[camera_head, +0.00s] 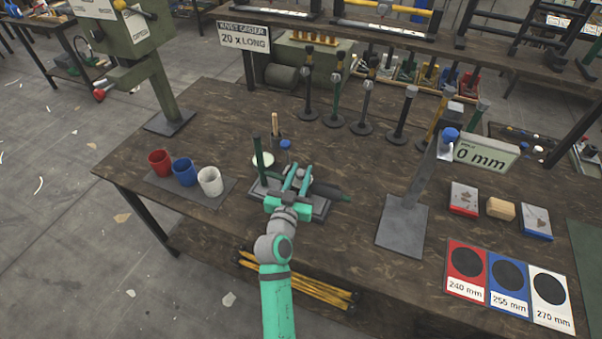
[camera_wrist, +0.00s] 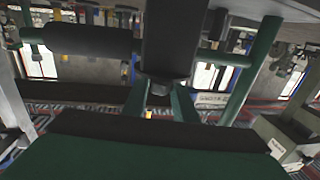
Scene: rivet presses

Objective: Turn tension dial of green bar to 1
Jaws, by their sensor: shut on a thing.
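My teal gripper (camera_head: 297,175) reaches over a grey base plate (camera_head: 318,207) on the wooden bench. A green bar with a dark sleeve (camera_head: 327,190) lies beside the fingers, its green end to the right, and an upright green post (camera_head: 258,160) stands to the left. In the wrist view, the green bar (camera_wrist: 218,58) crosses behind a dark block (camera_wrist: 165,45), with a dark cylinder (camera_wrist: 88,40) on its left part. My fingers (camera_wrist: 160,103) are shut on the dark block. I cannot make out a tension dial or its numbers.
Red (camera_head: 160,163), blue (camera_head: 183,172) and white (camera_head: 209,181) cups stand on a mat at left. At right are a gauge stand (camera_head: 403,226) reading 0 mm and coloured length cards (camera_head: 507,287). Several upright tools (camera_head: 360,128) line the back.

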